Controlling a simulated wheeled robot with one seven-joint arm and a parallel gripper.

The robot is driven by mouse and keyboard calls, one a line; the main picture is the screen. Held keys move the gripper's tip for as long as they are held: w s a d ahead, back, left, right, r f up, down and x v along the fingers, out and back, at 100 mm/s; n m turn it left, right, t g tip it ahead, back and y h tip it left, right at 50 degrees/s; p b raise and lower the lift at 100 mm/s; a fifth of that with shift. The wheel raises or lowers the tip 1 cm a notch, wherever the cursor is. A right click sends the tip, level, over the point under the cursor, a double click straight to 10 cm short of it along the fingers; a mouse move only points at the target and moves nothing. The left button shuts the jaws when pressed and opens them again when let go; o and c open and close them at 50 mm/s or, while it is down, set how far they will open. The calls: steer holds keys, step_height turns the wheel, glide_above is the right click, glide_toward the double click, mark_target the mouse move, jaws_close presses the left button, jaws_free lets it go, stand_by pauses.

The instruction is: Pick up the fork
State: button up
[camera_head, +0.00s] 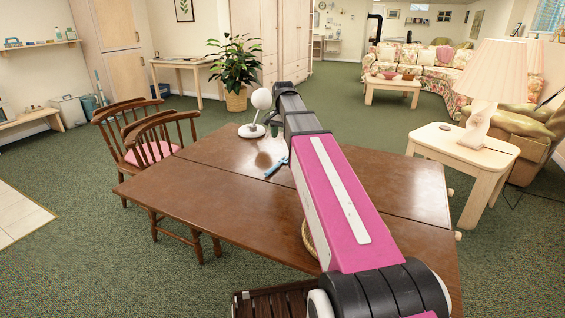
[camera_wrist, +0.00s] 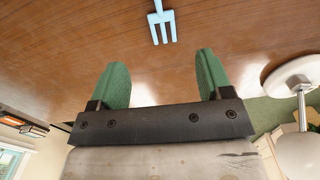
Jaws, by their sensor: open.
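A light blue fork (camera_wrist: 162,24) lies on the brown wooden table (camera_wrist: 75,60), at the top middle of the wrist view, its tines towards my gripper. Its handle runs out of that picture. In the head view the blue fork (camera_head: 277,166) lies near the far part of the table (camera_head: 215,186), just left of my arm. My gripper (camera_wrist: 163,62) is open, with two green fingers apart and nothing between them. The fork is beyond the fingertips, roughly in line with the gap. In the head view my gripper is mostly hidden by my arm.
A white globe lamp (camera_head: 252,130) stands at the table's far edge; its base (camera_wrist: 292,76) is right of my gripper in the wrist view. Two wooden chairs (camera_head: 165,130) stand at the left. A woven round item (camera_head: 307,238) is partly hidden by my arm. The table's left half is clear.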

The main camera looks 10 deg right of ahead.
mark_target(283, 161)
steer(key=shift+s+a+f, duration=0.1)
steer(key=shift+a+f, duration=0.05)
steer(key=shift+f, duration=5.15)
steer(key=c, duration=1)
